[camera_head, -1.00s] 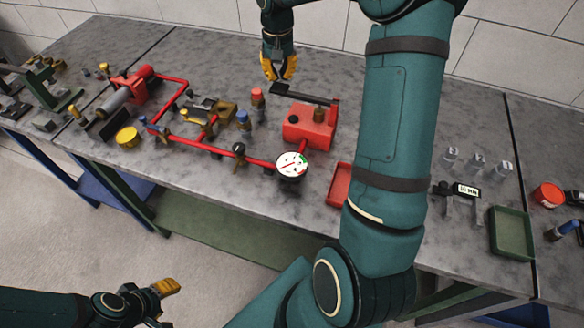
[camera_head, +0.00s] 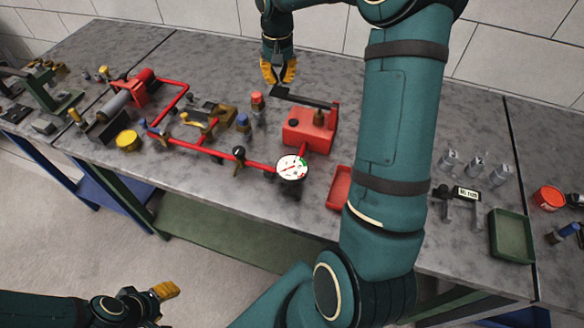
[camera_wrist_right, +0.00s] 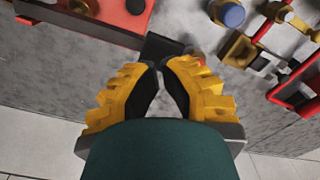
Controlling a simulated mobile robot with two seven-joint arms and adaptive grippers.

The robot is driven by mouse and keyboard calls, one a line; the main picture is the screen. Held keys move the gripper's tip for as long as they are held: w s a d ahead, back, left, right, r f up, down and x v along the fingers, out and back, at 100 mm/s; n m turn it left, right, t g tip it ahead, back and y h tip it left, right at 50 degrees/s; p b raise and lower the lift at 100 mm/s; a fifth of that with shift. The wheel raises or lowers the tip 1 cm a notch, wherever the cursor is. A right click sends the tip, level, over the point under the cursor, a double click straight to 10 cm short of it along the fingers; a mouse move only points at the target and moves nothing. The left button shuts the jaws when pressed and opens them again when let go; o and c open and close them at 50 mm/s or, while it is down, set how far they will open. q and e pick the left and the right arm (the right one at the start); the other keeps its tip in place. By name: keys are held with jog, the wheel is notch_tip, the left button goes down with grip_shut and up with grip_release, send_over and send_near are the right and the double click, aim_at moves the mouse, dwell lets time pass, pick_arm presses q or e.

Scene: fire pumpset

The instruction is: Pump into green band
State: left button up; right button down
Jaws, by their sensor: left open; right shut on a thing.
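The red pump box (camera_head: 308,130) stands on the bench, with a long black lever (camera_head: 305,99) across its top. My right gripper (camera_head: 279,80) is at the lever's far left end. In the right wrist view its yellow fingers (camera_wrist_right: 160,68) are shut on the lever's dark end (camera_wrist_right: 162,46); the exact contact is partly hidden. The round white gauge (camera_head: 292,167) stands in front of the pump on the red pipe. It has a green mark at its upper right; the needle's exact reading is too small to tell. My left gripper (camera_head: 166,290) is open, low and away from the bench.
Red pipework (camera_head: 205,148) with valves runs left from the gauge. A blue-capped fitting (camera_head: 243,120) and a red-capped one (camera_head: 257,100) stand left of the pump. A red tray (camera_head: 340,187) lies to its right, beside my right arm. A green tray (camera_head: 512,235) is further right.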

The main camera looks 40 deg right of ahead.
aim_at(280, 91)
jog(key=shift+f+b, duration=1)
jog(key=shift+f, duration=0.8)
notch_tip(280, 91, down, 4)
jog(key=b, duration=0.2)
jog(key=shift+f+b, duration=0.25)
jog(key=shift+b, duration=0.1)
dwell(0.4)
jog(key=shift+r, duration=0.1)
jog(key=shift+r+p, duration=2.1)
jog(key=shift+r, duration=0.45)
jog(key=shift+f, duration=0.2)
